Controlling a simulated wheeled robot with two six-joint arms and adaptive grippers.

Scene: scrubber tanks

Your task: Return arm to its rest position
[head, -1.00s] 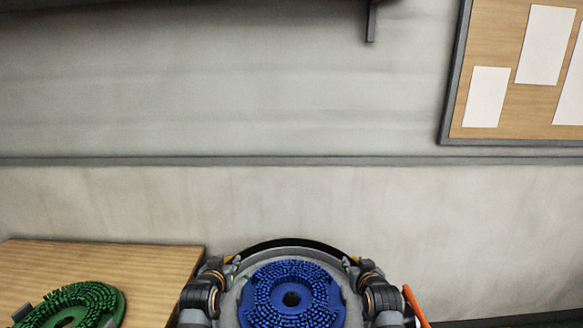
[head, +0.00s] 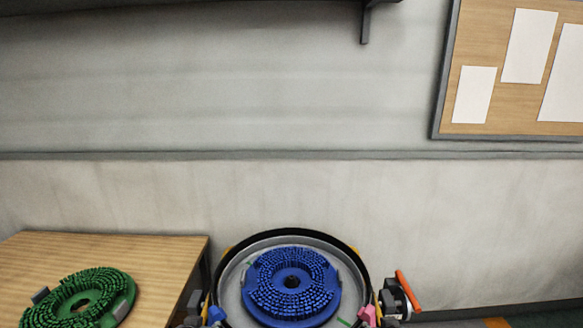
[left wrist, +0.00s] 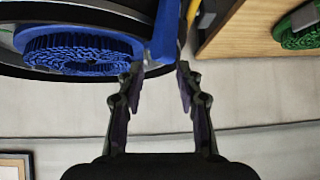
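My left gripper (left wrist: 158,72) shows in the left wrist view with its two dark fingers apart and nothing held between them. A blue bar and the blue brush (left wrist: 80,50) lie beyond its fingertips. In the head view the blue brush (head: 291,284) sits, bristles up, inside the round grey scrubber tank (head: 232,283). I cannot make out either gripper clearly in the head view. Small dark, pink and blue parts show at the tank's lower left and right sides.
A wooden table (head: 150,252) stands on the left with a green brush (head: 80,300) on it. An orange handle (head: 408,291) sticks up to the right of the tank. A pale wall with a pinboard (head: 480,45) is behind.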

